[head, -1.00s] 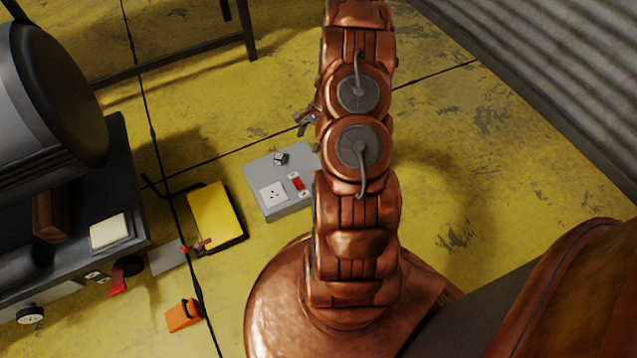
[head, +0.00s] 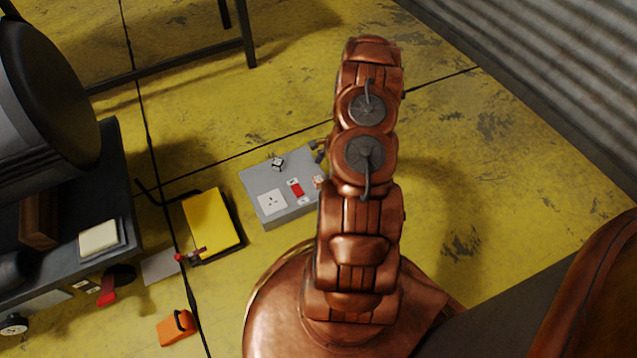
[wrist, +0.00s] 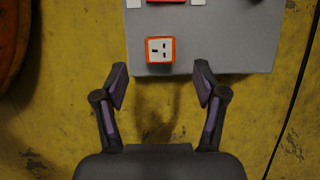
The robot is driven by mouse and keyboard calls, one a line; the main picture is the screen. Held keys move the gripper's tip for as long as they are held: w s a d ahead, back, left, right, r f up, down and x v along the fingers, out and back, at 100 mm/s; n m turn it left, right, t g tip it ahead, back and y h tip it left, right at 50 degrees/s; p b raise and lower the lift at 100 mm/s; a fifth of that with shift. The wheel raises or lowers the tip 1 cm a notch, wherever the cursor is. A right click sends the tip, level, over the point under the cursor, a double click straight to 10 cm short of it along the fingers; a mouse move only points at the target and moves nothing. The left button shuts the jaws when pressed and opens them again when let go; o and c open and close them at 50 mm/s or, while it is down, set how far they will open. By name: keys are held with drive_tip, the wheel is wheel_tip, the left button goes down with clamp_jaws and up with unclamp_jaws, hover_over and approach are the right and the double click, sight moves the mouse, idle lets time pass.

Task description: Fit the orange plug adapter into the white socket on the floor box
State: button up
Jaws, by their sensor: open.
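The grey floor box (head: 285,219) lies on the yellow floor left of my arm. Its white socket (head: 272,202) is on the box's left part and looks empty; it is outside the wrist view. The orange plug adapter (wrist: 160,50), an orange-rimmed square with a white three-slot face, is on the box near one edge in the wrist view. It shows in the head view (head: 319,182) at the box's right end, partly hidden by my arm. My gripper (wrist: 160,75) is open and empty, its fingertips apart just short of the adapter. In the head view my arm mostly hides it.
A red switch (head: 296,188) and a small black-and-white cube (head: 278,164) are on the box. A yellow-topped case (head: 212,220) lies left of it. An orange block (head: 176,328) lies at lower left. A dark bench (head: 60,265) stands at far left.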

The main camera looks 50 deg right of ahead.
sight(319, 179)
drive_tip(key=shift+a+f, duration=0.2)
drive_tip(key=shift+f, duration=0.45)
drive_tip(key=shift+b+x, duration=1.6)
drive_tip(key=shift+x, duration=1)
drive_tip(key=shift+w, duration=0.1)
drive_tip(key=shift+c, duration=0.3)
drive_tip(key=c, duration=1.1)
drive_tip(key=shift+r, duration=0.15)
